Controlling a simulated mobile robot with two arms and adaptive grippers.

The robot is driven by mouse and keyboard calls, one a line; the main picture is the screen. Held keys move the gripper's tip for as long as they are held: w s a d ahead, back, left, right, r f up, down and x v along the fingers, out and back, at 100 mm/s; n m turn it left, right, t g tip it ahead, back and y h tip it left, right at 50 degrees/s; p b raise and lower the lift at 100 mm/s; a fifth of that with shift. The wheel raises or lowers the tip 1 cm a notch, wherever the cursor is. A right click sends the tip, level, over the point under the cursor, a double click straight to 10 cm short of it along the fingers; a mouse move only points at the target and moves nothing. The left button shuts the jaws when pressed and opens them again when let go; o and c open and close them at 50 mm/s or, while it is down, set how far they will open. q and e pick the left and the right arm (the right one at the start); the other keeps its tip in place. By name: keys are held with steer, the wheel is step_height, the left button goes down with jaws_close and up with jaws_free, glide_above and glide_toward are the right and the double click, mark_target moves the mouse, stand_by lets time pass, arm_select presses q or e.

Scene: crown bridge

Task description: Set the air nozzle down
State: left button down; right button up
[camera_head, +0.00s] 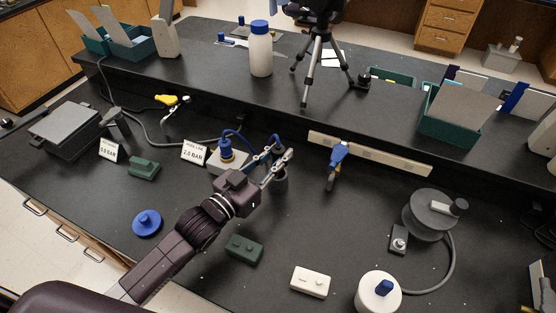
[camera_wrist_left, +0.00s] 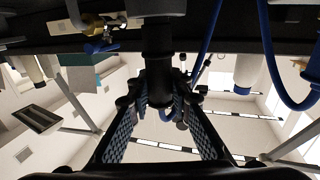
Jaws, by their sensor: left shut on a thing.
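My left gripper (camera_head: 275,166) is shut on the air nozzle, a dark upright cylinder (camera_head: 281,184) with blue at its top. A blue hose (camera_head: 236,136) runs to it from the blue and white regulator (camera_head: 230,158) just left of it. In the left wrist view the nozzle (camera_wrist_left: 158,45) stands between the two padded fingers (camera_wrist_left: 158,105). Its lower end is close to the black bench top (camera_head: 330,215); I cannot tell whether it touches. The fingers hide part of it. My right gripper is not in view.
A dark green block (camera_head: 244,248), a white block (camera_head: 310,282) and a blue round piece (camera_head: 147,222) lie nearer the front.

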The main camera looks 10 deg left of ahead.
arm_select(q)
step_height(320, 180, down, 2)
steer(key=shift+f, duration=0.15)
steer(key=shift+f, duration=0.15)
steer(key=c, duration=2)
jaws_free()
steer(key=shift+c, duration=0.2)
steer(key=shift+o, duration=1.4)
